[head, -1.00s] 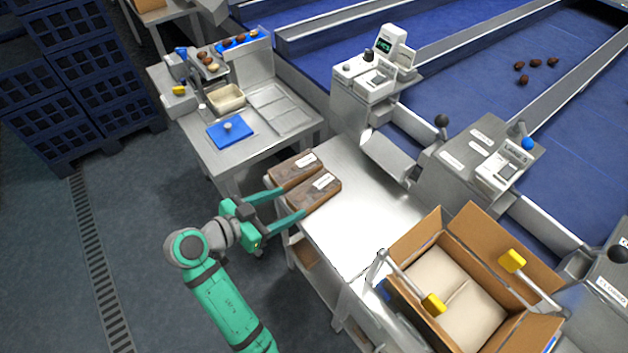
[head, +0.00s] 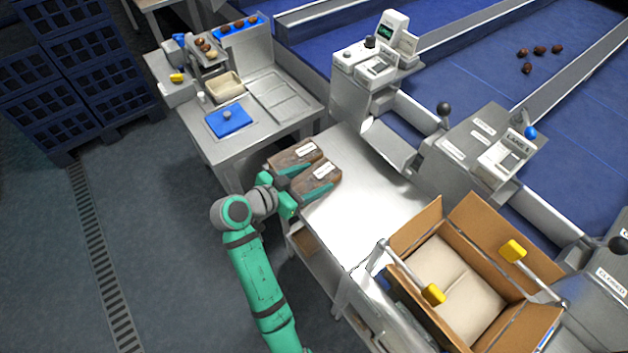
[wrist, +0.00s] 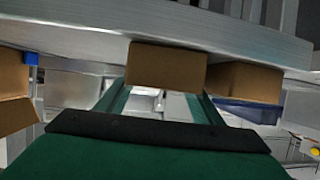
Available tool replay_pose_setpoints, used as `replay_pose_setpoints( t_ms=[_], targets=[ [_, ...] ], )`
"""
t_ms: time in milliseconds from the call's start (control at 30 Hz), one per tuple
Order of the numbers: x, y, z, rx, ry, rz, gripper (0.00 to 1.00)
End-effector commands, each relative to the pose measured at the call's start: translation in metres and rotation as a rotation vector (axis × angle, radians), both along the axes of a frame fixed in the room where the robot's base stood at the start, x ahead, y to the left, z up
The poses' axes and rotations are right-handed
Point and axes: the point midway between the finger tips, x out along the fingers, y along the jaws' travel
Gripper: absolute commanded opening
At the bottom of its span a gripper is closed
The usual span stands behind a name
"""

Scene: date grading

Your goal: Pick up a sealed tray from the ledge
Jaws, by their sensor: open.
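Two brown sealed trays with white labels lie side by side on the steel ledge, at its far-left end: a nearer tray (head: 318,178) and a farther tray (head: 296,155). My gripper (head: 316,184) is open at the nearer tray in the head view, one green finger along each long side. In the wrist view the tray's brown end (wrist: 166,66) sits between the two fingers (wrist: 160,104), and the other tray (wrist: 244,82) is just right of them. Whether the fingers touch the tray cannot be told.
The steel ledge (head: 350,215) is bare right of the trays. An open cardboard box (head: 408,242) stands at its near end, with yellow-tipped arms. A steel bench (head: 210,145) with a blue pad is at the left, blue crates (head: 85,75) beyond. Weighing machines line the back.

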Motion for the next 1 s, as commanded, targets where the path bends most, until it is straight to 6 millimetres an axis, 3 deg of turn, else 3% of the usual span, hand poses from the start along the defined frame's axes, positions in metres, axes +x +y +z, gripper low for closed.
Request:
replay_pose_setpoints(
  t_ms=[300, 333, 467, 767, 1000],
  targets=[
    [0.004, -0.005, -0.002, 0.000, -0.002, 0.001, 0.61],
    [0.004, -0.004, -0.002, 0.000, -0.001, 0.002, 0.59],
    [0.004, -0.004, -0.002, 0.001, -0.001, 0.003, 0.30],
    [0.004, -0.003, -0.001, 0.000, -0.002, 0.004, 0.30],
    [0.004, -0.004, 0.014, 0.002, -0.004, 0.002, 0.30]
  ],
)
